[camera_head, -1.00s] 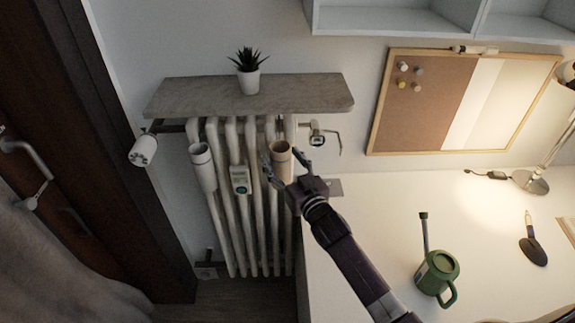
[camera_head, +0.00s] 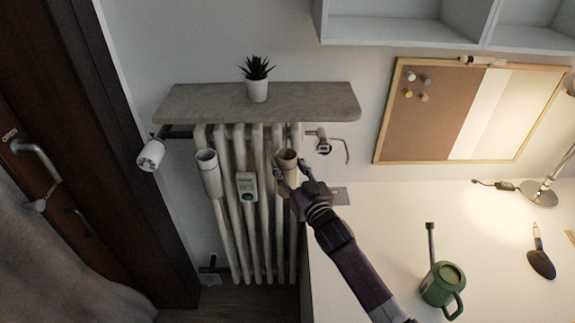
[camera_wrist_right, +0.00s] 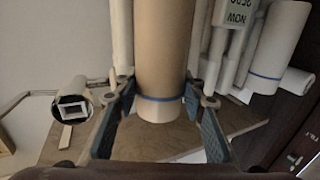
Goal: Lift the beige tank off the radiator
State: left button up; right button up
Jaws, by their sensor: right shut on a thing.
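The beige tank (camera_head: 288,157), an open-topped cylinder, hangs upright at the right front of the white radiator (camera_head: 249,262). My right gripper (camera_head: 290,171) has a finger on each side of it and is shut on it. In the right wrist view the beige tank (camera_wrist_right: 161,50) stands between the fingers, with a blue band near its end. The gripper and hand hide part of the tank in the head view. I cannot tell whether the tank still touches the radiator. My left gripper is out of view.
A white tank (camera_head: 208,174) and a small display unit (camera_head: 247,188) hang on the radiator. A stone shelf (camera_head: 200,101) with a potted plant (camera_head: 257,88) juts out above. The desk (camera_head: 390,230) is at right, with a green watering can (camera_head: 440,283) on it.

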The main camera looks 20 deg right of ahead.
jog(key=shift+r+p, duration=1.7)
jog(key=shift+r, duration=0.15)
jog(key=shift+s, duration=0.1)
jog(key=shift+s+a+f+p, duration=0.1)
jog(key=shift+s+a+p, duration=0.2)
jog(key=shift+s, duration=0.55)
jog(key=shift+s+a+r+p, duration=0.15)
jog(key=shift+s+p, duration=0.25)
jog(key=shift+s, duration=0.4)
jog(key=shift+s+a+f+p, duration=0.15)
jog(key=shift+s+a+p, duration=0.2)
jog(key=shift+s, duration=0.5)
jog(key=shift+s+a+f+p, duration=0.1)
jog(key=shift+s+a+p, duration=0.25)
jog(key=shift+s, duration=0.85)
jog(key=shift+s+a+r+p, duration=0.1)
jog(key=shift+s+a+p, duration=0.2)
jog(key=shift+s, duration=0.95)
jog(key=shift+s+a+f+p, duration=0.1)
jog(key=shift+s+a+p, duration=0.25)
jog(key=shift+s, duration=0.85)
